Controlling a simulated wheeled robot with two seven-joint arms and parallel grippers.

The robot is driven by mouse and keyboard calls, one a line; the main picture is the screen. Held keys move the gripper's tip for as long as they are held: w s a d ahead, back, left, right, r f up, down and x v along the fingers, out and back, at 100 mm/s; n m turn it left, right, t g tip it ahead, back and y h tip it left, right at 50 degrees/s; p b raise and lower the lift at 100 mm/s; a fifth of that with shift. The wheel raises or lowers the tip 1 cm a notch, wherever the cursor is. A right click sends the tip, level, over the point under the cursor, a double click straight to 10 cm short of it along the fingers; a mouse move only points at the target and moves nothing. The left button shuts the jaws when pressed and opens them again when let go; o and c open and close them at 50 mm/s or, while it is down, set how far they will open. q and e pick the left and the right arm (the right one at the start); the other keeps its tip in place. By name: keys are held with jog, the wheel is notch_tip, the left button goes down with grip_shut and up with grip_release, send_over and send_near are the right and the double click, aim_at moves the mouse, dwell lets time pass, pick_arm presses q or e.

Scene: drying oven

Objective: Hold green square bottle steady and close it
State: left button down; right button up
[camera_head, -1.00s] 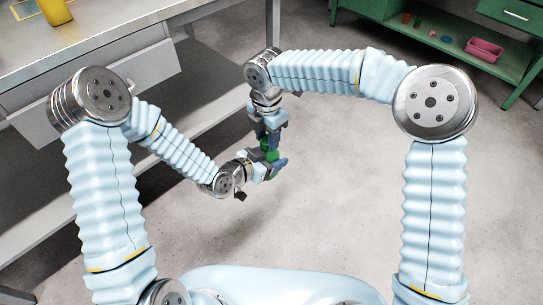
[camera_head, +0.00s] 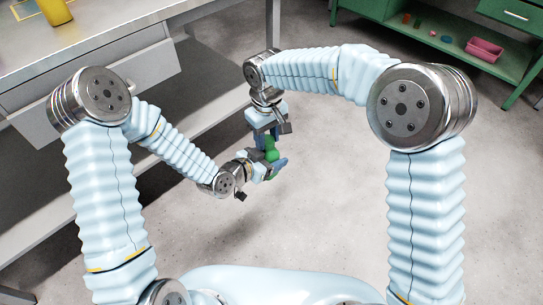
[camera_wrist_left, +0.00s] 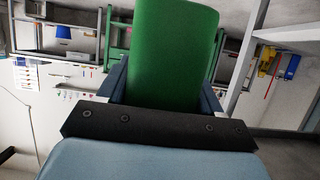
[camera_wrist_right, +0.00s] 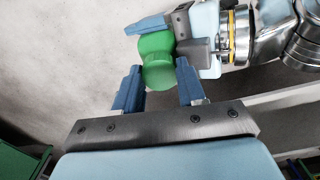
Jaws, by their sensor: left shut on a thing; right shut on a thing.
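The green square bottle (camera_wrist_left: 172,50) stands large between the fingers of my left gripper in the left wrist view. In the head view my left gripper (camera_head: 273,168) is shut on the bottle's body, in mid-air. My right gripper (camera_head: 268,137) comes from above. In the right wrist view its blue fingers (camera_wrist_right: 158,82) are shut on the green cap (camera_wrist_right: 161,74), and the bottle's body (camera_wrist_right: 154,44) lies beyond, with left gripper fingers around it. The cap and bottle are in line and close together. I cannot tell how tightly the cap sits on the neck.
A grey workbench (camera_head: 110,45) with a yellow container (camera_head: 54,10) is at the left. A green shelf unit (camera_head: 455,50) with a pink bin (camera_head: 485,50) is at the back right. The floor around the grippers is clear.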

jog(key=o, duration=1.2)
jog(key=shift+c, duration=0.2)
jog(key=shift+r, duration=2.25)
